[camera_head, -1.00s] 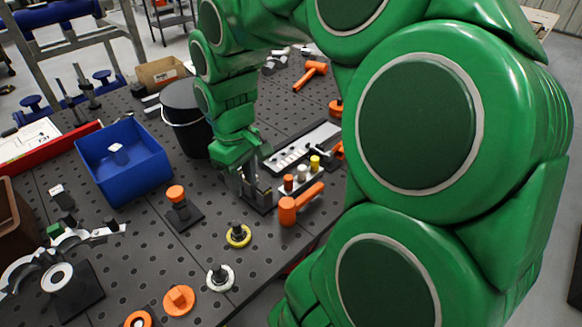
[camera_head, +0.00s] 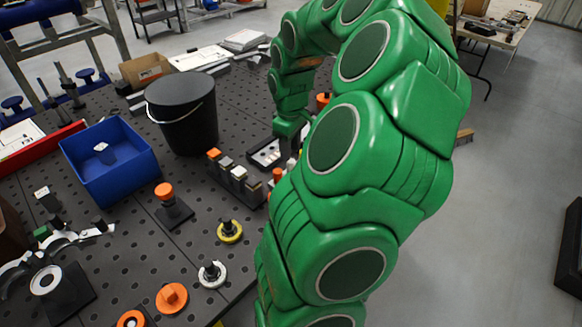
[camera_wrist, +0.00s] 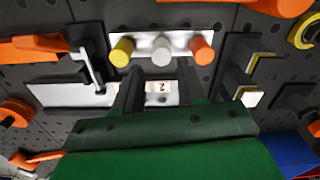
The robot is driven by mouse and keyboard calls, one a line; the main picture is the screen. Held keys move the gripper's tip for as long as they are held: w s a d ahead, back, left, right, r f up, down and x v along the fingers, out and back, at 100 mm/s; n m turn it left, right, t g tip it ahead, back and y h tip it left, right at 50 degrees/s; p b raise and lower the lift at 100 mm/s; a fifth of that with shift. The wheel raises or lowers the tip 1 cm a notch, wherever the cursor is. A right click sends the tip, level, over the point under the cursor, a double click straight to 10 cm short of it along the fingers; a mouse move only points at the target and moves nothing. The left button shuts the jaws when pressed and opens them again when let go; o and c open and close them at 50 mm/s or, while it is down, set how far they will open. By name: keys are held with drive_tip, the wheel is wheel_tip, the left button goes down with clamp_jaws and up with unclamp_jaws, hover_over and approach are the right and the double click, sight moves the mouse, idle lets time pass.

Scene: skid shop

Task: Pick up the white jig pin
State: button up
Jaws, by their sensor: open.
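The white jig pin (camera_wrist: 161,53) stands in a pale plate (camera_wrist: 150,41) in the wrist view, between a yellow pin (camera_wrist: 122,52) on the left and an orange pin (camera_wrist: 202,50) on the right. My gripper (camera_wrist: 160,72) is open and empty. Its two dark fingers point toward the pin row, one to each side of the white pin's line, with the pin just past the tips. I cannot tell whether they touch it. In the head view my arm covers most of the pin row, and I cannot make out the white pin there.
A black rack of several small blocks (camera_head: 236,178) stands left of my arm. A black bucket (camera_head: 182,115) and a blue bin (camera_head: 110,160) stand further left. A yellow ring part (camera_head: 230,232) and a white ring part (camera_head: 212,274) lie near the front edge.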

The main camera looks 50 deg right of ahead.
sight(291, 164)
drive_tip(key=shift+s+a+f, duration=0.1)
drive_tip(key=shift+f, duration=1.5)
drive_tip(key=shift+s+f, duration=0.1)
drive_tip(key=shift+f, duration=1.45)
clamp_jaws()
